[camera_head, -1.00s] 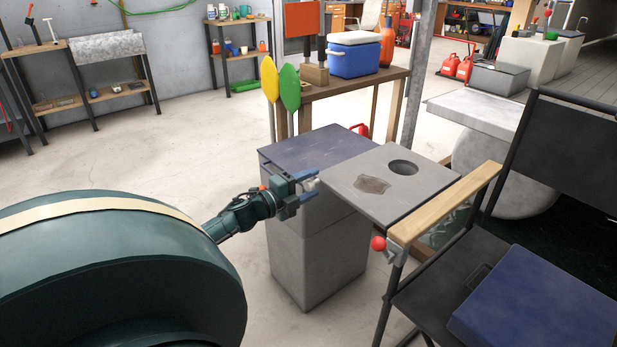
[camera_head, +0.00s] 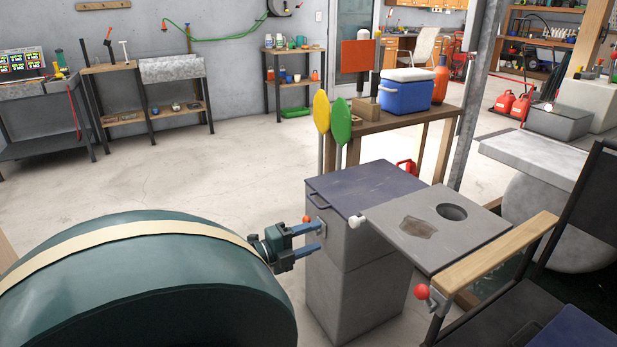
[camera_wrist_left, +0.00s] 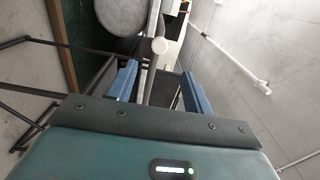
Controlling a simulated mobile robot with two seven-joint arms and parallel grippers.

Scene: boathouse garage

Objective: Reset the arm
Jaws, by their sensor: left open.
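My left gripper (camera_head: 316,238) is open, its two blue fingers pointing right with nothing between them in the head view. It stands in front of the grey cabinet with the dark blue lid (camera_head: 368,185), near the red-tipped lever on its side. A white knob (camera_head: 356,221) at the near corner of the grey board (camera_head: 455,230) is to the right of the fingertips, apart from them. The left wrist view shows the open fingers (camera_wrist_left: 158,75) with a white round knob (camera_wrist_left: 160,46) beyond them. My right gripper is not in view.
A folding chair with a wooden armrest (camera_head: 495,252) stands at the right. A wooden table (camera_head: 400,122) with a blue cooler (camera_head: 405,92) is behind the cabinet. Workbenches line the back wall. The floor at the left middle is clear.

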